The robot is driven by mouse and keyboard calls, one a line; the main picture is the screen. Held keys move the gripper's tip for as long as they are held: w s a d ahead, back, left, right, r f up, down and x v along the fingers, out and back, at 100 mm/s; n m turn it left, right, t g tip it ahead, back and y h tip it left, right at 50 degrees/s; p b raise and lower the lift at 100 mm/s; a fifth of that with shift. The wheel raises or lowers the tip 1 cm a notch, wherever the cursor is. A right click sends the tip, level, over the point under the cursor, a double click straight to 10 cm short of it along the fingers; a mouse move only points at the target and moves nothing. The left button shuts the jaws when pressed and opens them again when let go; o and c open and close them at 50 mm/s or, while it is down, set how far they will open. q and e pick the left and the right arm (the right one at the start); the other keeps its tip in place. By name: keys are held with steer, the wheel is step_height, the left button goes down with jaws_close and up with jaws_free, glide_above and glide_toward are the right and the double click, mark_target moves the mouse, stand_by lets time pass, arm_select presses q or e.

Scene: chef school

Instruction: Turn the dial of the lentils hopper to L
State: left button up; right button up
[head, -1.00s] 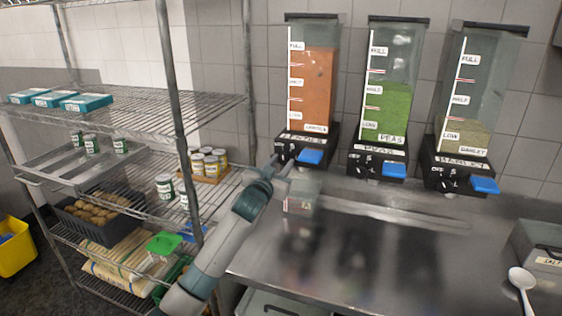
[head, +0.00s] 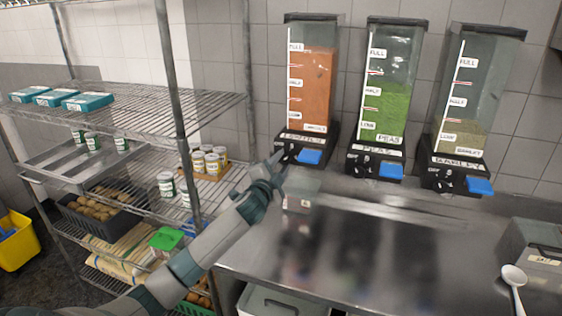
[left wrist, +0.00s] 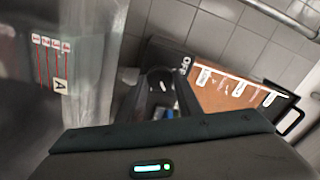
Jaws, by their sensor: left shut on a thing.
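The lentils hopper (head: 313,85) is the left of three wall dispensers, filled with orange lentils. It has a black base and a blue lever (head: 309,156). In the head view my left gripper (head: 281,157) is at the left front of that base, shut on the lentils dial. The dial itself is mostly hidden there by the fingers. In the left wrist view the dark dial area (left wrist: 160,84) lies straight ahead, beside an OFF mark and the tilted lentils hopper (left wrist: 228,88). Where the dial points is not clear. My right gripper is not in view.
The peas hopper (head: 387,100) and a third hopper (head: 470,100) stand to the right. A small clear container (head: 302,192) is on the steel counter (head: 350,250) beneath the lentils hopper. A wire shelf (head: 150,110) stands close to my left arm. A spoon (head: 515,280) lies at right.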

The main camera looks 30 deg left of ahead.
arm_select(q)
steer(key=m+p, duration=0.1)
steer(key=m, duration=0.4)
steer(key=shift+m+p, duration=0.3)
steer(key=shift+p, duration=0.1)
steer(key=shift+m+p, duration=0.4)
steer(key=shift+m, duration=0.9)
steer(key=shift+f, duration=0.1)
steer(key=o, duration=1)
steer(key=shift+o, duration=0.2)
steer(key=shift+b+v, duration=0.35)
steer(key=shift+v, duration=0.45)
steer(key=b+v, duration=0.4)
steer(key=v, duration=1.1)
steer(key=shift+s+b, duration=0.4)
steer(key=shift+f, duration=0.15)
